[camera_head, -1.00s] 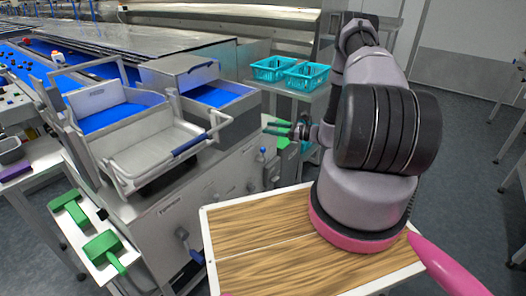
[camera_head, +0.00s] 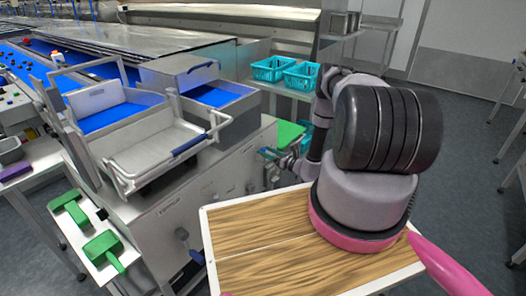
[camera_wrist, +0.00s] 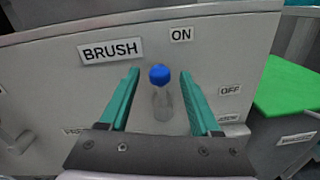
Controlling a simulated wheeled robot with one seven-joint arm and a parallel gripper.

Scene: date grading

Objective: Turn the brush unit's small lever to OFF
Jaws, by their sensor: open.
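The brush unit's small lever, with a round blue knob (camera_wrist: 159,75), shows in the wrist view on the grey panel. Its short shaft hangs below the knob and looks blurred or translucent. The BRUSH label (camera_wrist: 110,51) is up and left of it, the ON label (camera_wrist: 181,35) above and a little right, the OFF label (camera_wrist: 229,90) to the right. The knob sits nearer the ON side. My gripper (camera_wrist: 158,75) is open, one teal finger either side of the knob, with gaps on both sides. In the head view my gripper (camera_head: 270,153) is at the cabinet's right end, where the lever is hidden.
A green surface (camera_wrist: 288,92) lies right of the panel. A larger blue-handled lever (camera_head: 182,234) is lower on the cabinet front. Teal baskets (camera_head: 272,68) stand on a shelf behind.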

